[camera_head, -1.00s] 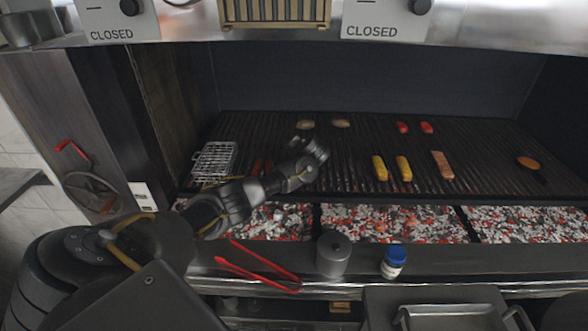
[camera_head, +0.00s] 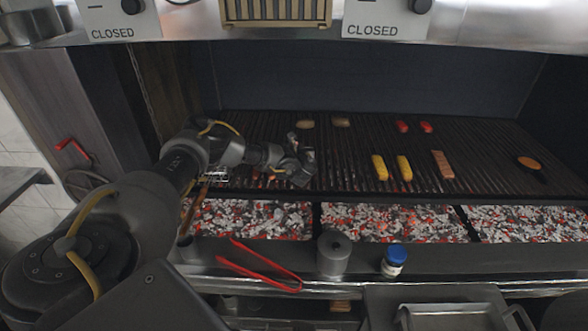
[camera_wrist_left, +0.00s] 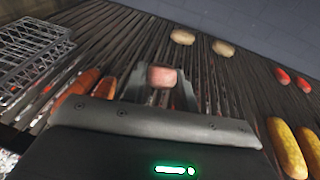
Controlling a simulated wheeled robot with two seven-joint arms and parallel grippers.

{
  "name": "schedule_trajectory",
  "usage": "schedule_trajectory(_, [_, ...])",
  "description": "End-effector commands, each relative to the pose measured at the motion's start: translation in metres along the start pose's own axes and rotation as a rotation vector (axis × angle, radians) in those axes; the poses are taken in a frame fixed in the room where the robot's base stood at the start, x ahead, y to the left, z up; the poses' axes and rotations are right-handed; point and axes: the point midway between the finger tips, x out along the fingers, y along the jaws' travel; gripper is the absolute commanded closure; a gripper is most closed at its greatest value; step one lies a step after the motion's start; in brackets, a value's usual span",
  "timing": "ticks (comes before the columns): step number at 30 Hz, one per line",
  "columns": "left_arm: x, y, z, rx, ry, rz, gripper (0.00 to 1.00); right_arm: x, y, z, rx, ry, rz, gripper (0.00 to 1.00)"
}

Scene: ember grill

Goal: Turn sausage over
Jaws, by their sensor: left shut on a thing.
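My left gripper (camera_wrist_left: 162,82) is over the left part of the grill and shut on a pinkish sausage (camera_wrist_left: 164,77), seen nearly end-on between the fingers in the left wrist view. In the head view my left gripper (camera_head: 301,170) is low over the grate, and the arm hides the held sausage. Orange-brown sausages (camera_wrist_left: 80,88) lie on the grate to the left of the gripper in the left wrist view. I cannot tell whether the held sausage touches the bars. My right gripper is not in view.
The grill grate (camera_head: 340,165) holds two pale round pieces (camera_head: 340,122), two yellow corn pieces (camera_head: 404,168), a pink-brown piece (camera_head: 442,164), red pieces (camera_head: 402,127) and an orange round piece (camera_head: 529,163). A wire basket (camera_wrist_left: 32,55) is at left. Red tongs (camera_head: 258,264) lie on the front ledge.

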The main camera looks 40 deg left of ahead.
Motion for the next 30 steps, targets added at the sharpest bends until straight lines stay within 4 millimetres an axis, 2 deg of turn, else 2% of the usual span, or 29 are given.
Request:
schedule_trajectory(1, [0.001,0.001,0.004,0.074,0.010,-0.038,0.88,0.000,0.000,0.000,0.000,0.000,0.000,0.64])
schedule_trajectory(2, [0.003,0.001,-0.004,0.095,0.015,-0.048,0.88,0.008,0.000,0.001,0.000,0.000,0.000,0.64])
schedule_trajectory(3, [0.008,0.000,-0.014,0.086,0.015,-0.044,0.88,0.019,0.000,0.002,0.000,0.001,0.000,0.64])
schedule_trajectory(9, [0.026,-0.001,-0.033,0.081,0.014,-0.041,0.88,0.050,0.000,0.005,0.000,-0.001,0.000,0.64])
schedule_trajectory(12, [0.029,-0.001,-0.044,0.080,0.015,-0.041,0.88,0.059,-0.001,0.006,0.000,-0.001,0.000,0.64])
schedule_trajectory(16, [0.030,-0.001,-0.050,0.078,0.014,-0.041,0.88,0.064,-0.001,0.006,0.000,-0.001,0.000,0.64])
schedule_trajectory(23, [0.030,-0.002,-0.049,0.077,0.014,-0.041,0.88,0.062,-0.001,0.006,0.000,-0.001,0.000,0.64])
schedule_trajectory(24, [0.030,-0.002,-0.049,0.077,0.014,-0.041,0.70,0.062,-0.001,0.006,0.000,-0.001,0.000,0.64])
schedule_trajectory(26, [0.030,-0.002,-0.049,0.077,0.014,-0.041,0.62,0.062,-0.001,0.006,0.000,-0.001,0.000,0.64])
schedule_trajectory(30, [0.030,-0.002,-0.049,0.077,0.014,-0.041,0.62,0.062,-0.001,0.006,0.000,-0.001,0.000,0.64])
